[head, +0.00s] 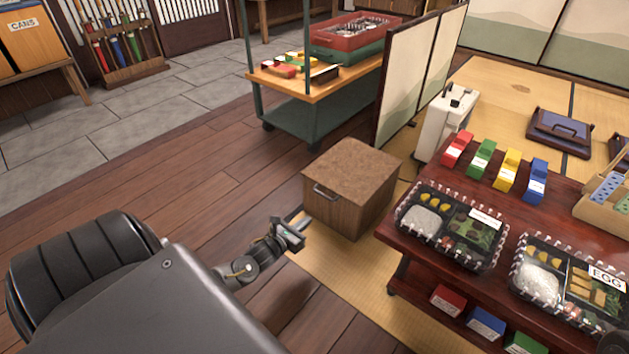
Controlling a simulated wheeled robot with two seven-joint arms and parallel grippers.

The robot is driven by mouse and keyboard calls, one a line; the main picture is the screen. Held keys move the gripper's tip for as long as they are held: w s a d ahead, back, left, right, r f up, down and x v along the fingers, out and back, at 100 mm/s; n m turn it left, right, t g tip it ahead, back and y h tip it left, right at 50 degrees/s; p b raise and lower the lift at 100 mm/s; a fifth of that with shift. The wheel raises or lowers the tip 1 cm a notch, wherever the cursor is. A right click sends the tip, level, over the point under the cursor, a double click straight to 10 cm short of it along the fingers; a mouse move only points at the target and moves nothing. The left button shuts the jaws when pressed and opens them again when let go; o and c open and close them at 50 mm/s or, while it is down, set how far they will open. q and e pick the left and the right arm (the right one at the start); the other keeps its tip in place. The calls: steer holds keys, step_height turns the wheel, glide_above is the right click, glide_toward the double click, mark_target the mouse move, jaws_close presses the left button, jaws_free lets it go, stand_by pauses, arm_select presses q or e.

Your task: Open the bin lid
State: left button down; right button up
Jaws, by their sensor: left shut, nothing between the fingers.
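The bin (345,212) is a wooden box on the floor in the middle of the head view. Its brown, cork-like lid (352,166) lies flat and closed on top. A metal bar handle (326,193) shows on the side facing me, near the upper edge. My left gripper (301,218) is shut and empty. In the picture it is just left of and below the handle; I see no clear contact with the bin.
A low red-brown table (400,254) with lunch boxes (452,227) and coloured blocks stands close on the bin's right. A folding screen (405,85) and a white case (445,120) are behind it. A green cart (350,100) stands farther back. Wooden floor at left is clear.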

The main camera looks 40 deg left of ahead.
arm_select(q)
steer(key=w+b, duration=0.2)
steer(key=w, duration=0.1)
steer(key=w+f+b, duration=0.1)
steer(key=w+b, duration=0.1)
steer(key=w, duration=0.1)
steer(key=w+f+b, duration=0.1)
steer(key=w+b, duration=0.1)
steer(key=w, duration=0.1)
steer(key=shift+w+a, duration=0.15)
steer(key=shift+w, duration=0.15)
steer(key=shift+s+r, duration=0.25)
steer(key=shift+r, duration=0.85)
steer(key=shift+s+r, duration=0.2)
steer(key=shift+r, duration=0.9)
